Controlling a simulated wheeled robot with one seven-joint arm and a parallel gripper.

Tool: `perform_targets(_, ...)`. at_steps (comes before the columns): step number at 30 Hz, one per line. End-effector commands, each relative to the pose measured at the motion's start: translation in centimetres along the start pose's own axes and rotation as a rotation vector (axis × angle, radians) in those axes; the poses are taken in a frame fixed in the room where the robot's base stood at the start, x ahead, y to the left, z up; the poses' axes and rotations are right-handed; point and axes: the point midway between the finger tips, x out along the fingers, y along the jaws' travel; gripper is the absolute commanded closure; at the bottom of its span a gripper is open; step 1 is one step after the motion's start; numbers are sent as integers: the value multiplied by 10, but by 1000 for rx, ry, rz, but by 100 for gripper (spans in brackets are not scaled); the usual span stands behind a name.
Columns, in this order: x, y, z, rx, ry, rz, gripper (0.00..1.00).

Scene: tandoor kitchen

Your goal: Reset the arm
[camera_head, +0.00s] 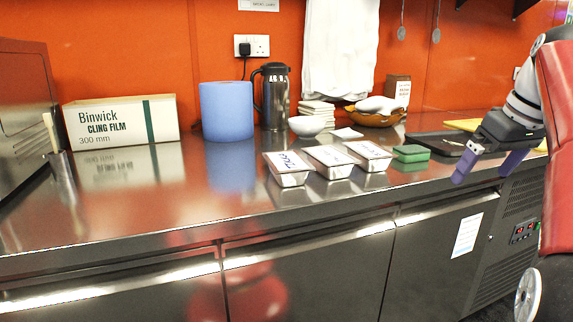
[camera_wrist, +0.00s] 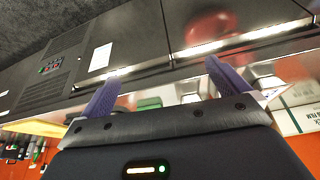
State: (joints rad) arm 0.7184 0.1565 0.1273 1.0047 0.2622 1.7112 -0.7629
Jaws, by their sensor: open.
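My gripper (camera_head: 487,166) is at the right of the head view, in front of the counter's front edge, with its purple fingers pointing down. In the wrist view my gripper (camera_wrist: 160,85) shows two purple fingers spread wide apart, with nothing held between them. The arm is bent, with its forearm coming down from the upper right. The foil containers with white lids (camera_head: 287,167) and the green sponge (camera_head: 411,153) stand on the counter to the left of my gripper, apart from it.
The steel counter (camera_head: 200,210) has bare room at its front left. A cling film box (camera_head: 122,121), blue roll (camera_head: 227,111), dark flask (camera_head: 275,97), white bowl (camera_head: 307,126) and brown bowl (camera_head: 375,117) stand along the back. A dark tray (camera_head: 437,142) lies behind my gripper.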

Motion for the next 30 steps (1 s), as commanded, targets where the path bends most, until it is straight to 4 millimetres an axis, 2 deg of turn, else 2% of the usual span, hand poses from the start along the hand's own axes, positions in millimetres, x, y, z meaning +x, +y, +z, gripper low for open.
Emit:
perform_targets(8, 17, -50, 3, 41, -10, 26, 0)
perform_targets(14, 41, -104, 22, 87, -9, 59, 0)
perform_targets(17, 60, -141, 46, 118, 2, 82, 0)
perform_targets(21, 94, -186, 92, 159, 29, 105, 0)
perform_targets(25, 129, -218, 140, 185, 60, 112, 0)
perform_targets(30, 167, -242, 189, 208, 95, 105, 0)
